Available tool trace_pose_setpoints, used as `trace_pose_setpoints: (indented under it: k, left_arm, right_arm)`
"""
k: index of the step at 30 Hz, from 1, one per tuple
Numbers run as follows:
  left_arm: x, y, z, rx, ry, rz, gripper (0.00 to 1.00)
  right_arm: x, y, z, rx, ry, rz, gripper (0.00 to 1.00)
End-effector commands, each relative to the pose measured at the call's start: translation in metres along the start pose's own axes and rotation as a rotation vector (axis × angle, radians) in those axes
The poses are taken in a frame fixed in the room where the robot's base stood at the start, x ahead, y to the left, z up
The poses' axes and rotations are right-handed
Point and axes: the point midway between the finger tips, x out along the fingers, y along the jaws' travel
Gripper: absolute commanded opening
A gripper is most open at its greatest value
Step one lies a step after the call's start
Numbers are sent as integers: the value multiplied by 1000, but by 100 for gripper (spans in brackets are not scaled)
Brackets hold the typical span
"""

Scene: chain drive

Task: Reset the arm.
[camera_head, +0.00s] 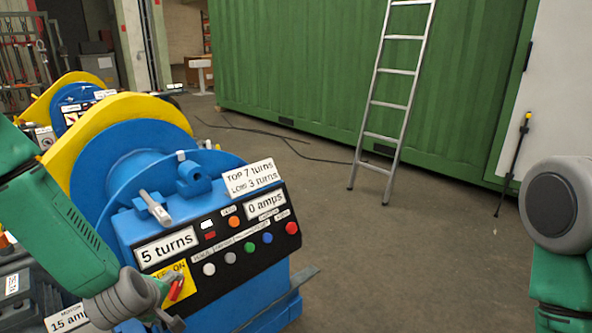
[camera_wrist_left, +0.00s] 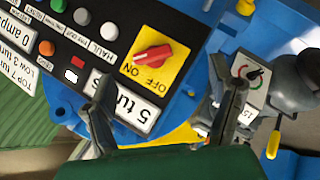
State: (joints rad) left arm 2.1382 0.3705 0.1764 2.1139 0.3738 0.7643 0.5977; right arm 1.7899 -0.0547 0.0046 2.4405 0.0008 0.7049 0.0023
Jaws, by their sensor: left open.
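My left arm (camera_head: 60,240) comes in green from the left, and its gripper (camera_head: 172,322) is low in front of the blue chain drive's control panel (camera_head: 215,255). In the left wrist view the two dark fingers of this gripper (camera_wrist_left: 165,105) are spread apart with nothing between them. A red rotary switch (camera_wrist_left: 153,55) on a yellow ON/OFF plate (camera_wrist_left: 172,40) lies beyond the fingers, apart from them. In the head view the gripper partly hides the yellow plate (camera_head: 183,270). My right arm (camera_head: 560,215) shows only at the right edge; its gripper is out of view.
The panel has several round buttons and signs reading "5 turns" (camera_head: 166,247) and "0 amps" (camera_head: 265,206). A yellow and blue wheel guard (camera_head: 115,115) rises behind it. A ladder (camera_head: 395,105) leans on a green container (camera_head: 290,60).

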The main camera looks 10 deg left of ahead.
Motion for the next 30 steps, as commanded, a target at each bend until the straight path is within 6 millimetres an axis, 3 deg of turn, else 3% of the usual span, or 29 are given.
trace_pose_setpoints:
  k: [8, 12, 18, 24, 30]
  left_arm:
    - [-16, -112, 72, 516, -185, -147, 77]
    - [-39, -178, 102, 808, -324, -213, 77]
    - [-80, -254, 128, 1147, -531, -270, 77]
    - [-105, -288, 136, 1306, -644, -286, 77]
    - [-108, -292, 137, 1326, -659, -286, 77]
  right_arm:
    - [0, 0, 0, 0, -1, 0, 40]
    - [0, 0, 0, 0, -1, 0, 40]
    - [0, 0, 0, 0, -1, 0, 40]
    - [0, 0, 0, 0, -1, 0, 40]
    - [0, 0, 0, 0, -1, 0, 40]
